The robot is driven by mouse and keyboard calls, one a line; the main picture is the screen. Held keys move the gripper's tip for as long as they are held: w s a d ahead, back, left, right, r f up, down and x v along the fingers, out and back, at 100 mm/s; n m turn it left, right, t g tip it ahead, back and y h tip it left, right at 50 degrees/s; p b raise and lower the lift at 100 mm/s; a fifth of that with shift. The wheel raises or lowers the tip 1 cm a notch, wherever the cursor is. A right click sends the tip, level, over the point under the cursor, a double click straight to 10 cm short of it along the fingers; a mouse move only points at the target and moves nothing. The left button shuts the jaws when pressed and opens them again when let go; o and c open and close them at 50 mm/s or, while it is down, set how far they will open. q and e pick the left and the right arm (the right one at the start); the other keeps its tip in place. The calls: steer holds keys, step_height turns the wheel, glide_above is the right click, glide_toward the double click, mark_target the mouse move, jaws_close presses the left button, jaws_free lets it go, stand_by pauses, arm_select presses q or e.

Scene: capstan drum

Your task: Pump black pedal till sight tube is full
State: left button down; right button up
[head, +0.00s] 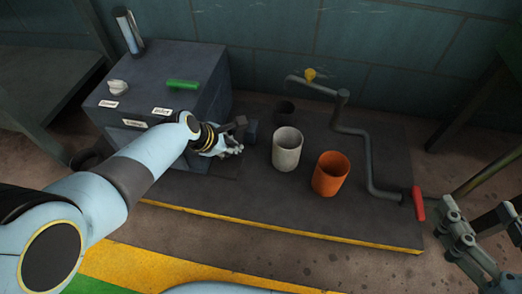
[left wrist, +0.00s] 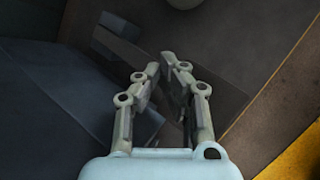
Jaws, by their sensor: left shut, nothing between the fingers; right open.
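The sight tube (head: 128,30) stands upright on the back left of the dark cabinet (head: 185,65). It shows a pale strip, and I cannot tell its fill level. A small dark block (head: 251,132), perhaps the end of the black pedal, shows at the cabinet's right side, just beyond my left gripper (head: 238,150). My left gripper is shut and empty, low beside the cabinet. In the left wrist view its fingers (left wrist: 172,68) are over a dark plate (left wrist: 225,95); I cannot tell whether they touch it. My right gripper (head: 482,212) is open and empty at the right edge.
A grey cup (head: 287,149) and an orange cup (head: 330,174) stand on the dark platform (head: 290,215). A bent crank pipe (head: 367,150) with a red handle (head: 418,204) is at right. A green handle (head: 184,84) and white knob (head: 117,87) are on the cabinet.

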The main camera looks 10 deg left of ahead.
mark_target(227, 160)
arm_select(q)
steer(key=shift+s+f+b, duration=0.25)
steer(key=shift+f+b, duration=0.2)
steer(key=shift+f, duration=0.3)
steer(key=shift+s+f+b, duration=0.2)
steer(key=shift+f+b, duration=0.3)
steer(key=shift+f, duration=0.3)
steer(key=shift+s+f+b, duration=0.25)
steer(key=shift+f+b, duration=0.2)
steer(key=shift+f, duration=0.3)
arm_select(e)
steer(key=shift+s+f, duration=0.2)
steer(key=shift+f, duration=0.75)
steer(key=shift+s+f, duration=0.2)
steer(key=shift+f, duration=0.7)
arm_select(q)
steer(key=shift+f+b, duration=0.4)
steer(key=shift+f, duration=0.15)
arm_select(e)
steer(key=shift+s+f+g, duration=0.15)
steer(key=shift+f+g, duration=0.15)
steer(key=shift+f, duration=0.2)
arm_select(q)
steer(key=shift+a+r, duration=0.1)
